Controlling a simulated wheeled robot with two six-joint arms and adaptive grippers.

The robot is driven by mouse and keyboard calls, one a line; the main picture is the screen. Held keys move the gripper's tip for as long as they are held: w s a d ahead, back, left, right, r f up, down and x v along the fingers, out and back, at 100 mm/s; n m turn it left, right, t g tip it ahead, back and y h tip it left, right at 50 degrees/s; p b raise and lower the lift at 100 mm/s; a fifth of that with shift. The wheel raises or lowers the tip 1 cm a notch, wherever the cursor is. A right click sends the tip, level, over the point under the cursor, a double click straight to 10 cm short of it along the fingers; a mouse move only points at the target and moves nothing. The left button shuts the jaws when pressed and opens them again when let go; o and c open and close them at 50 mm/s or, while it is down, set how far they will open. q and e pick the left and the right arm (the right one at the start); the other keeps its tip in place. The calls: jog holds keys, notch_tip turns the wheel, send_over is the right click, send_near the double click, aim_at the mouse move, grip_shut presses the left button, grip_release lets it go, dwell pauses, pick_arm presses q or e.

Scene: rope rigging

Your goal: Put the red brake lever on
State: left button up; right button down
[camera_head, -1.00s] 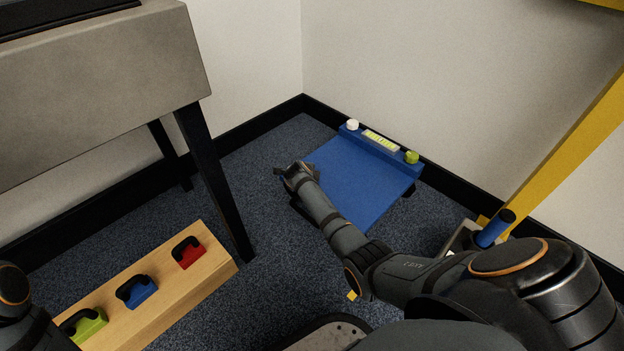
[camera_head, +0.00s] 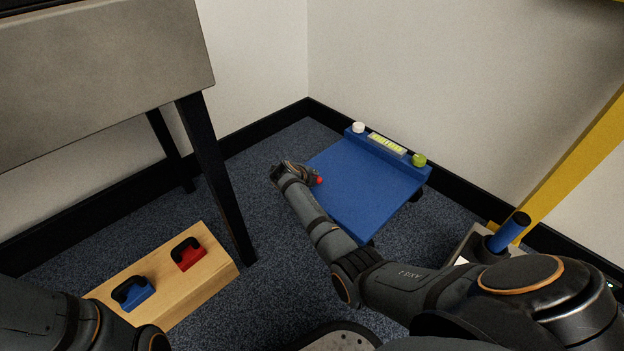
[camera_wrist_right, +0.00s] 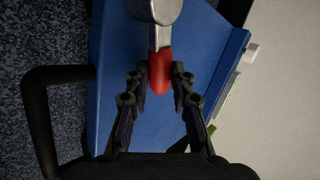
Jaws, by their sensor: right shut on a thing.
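A grey metal lever with a red grip, which looks like the red brake lever (camera_wrist_right: 160,70), stands between the fingers of my right gripper (camera_wrist_right: 160,80) in the right wrist view. The fingers are shut on the red grip, and the grey head points away at the top of the picture. In the head view my right gripper (camera_head: 295,170) is at the left edge of a blue platform (camera_head: 365,190), with a red tip (camera_head: 319,180) beside it. My left arm enters at the lower left; its gripper is out of view.
A wooden block (camera_head: 210,275) on the carpet holds a red piece (camera_head: 187,253) and a blue piece (camera_head: 133,293), both with black handles. A grey table (camera_head: 100,80) stands at the left. A yellow post (camera_head: 575,155) and blue cylinder (camera_head: 510,231) are at the right.

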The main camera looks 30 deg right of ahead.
jog(key=c, duration=1.4)
grip_release()
jog(key=shift+a, duration=0.1)
jog(key=shift+s+a+r, duration=0.15)
jog(key=shift+a+r, duration=0.05)
jog(key=v, duration=0.6)
jog(key=shift+s+a+r, duration=0.15)
jog(key=shift+s+r, duration=0.05)
jog(key=shift+r, duration=0.1)
